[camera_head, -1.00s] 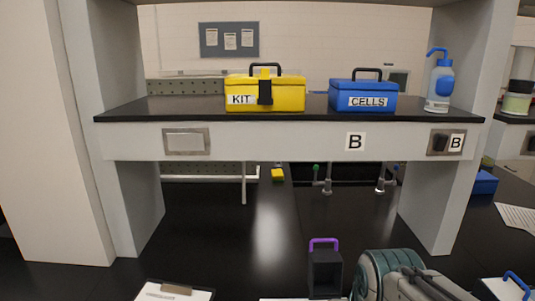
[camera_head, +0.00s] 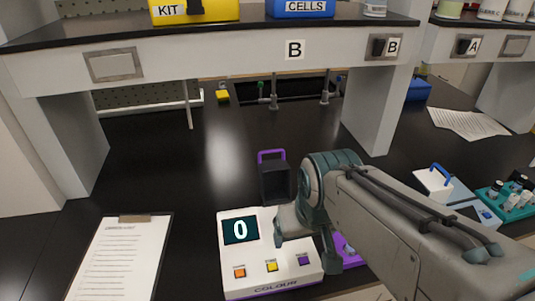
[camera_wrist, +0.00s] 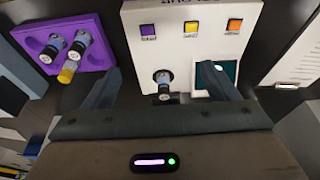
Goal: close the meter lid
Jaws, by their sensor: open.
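The white colour meter (camera_head: 265,280) stands on the black bench, its screen reading 0, with orange, yellow and purple buttons in front. The meter lid (camera_head: 275,183), a dark box with a purple handle, stands up at the meter's back edge and looks open. My gripper (camera_head: 307,250) is open and empty over the meter's right part, in front of the lid. In the wrist view my gripper (camera_wrist: 161,90) has its fingers spread over the meter (camera_wrist: 190,55), on either side of a capped vial (camera_wrist: 163,80) in its well. The lid is hidden there.
A purple rack (camera_wrist: 65,40) with vials lies right beside the meter in the head view. A clipboard (camera_head: 118,260) lies to the left. A teal rack (camera_head: 508,200) and a blue-handled item (camera_head: 435,182) are at right. A shelf (camera_head: 210,50) overhangs the bench behind.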

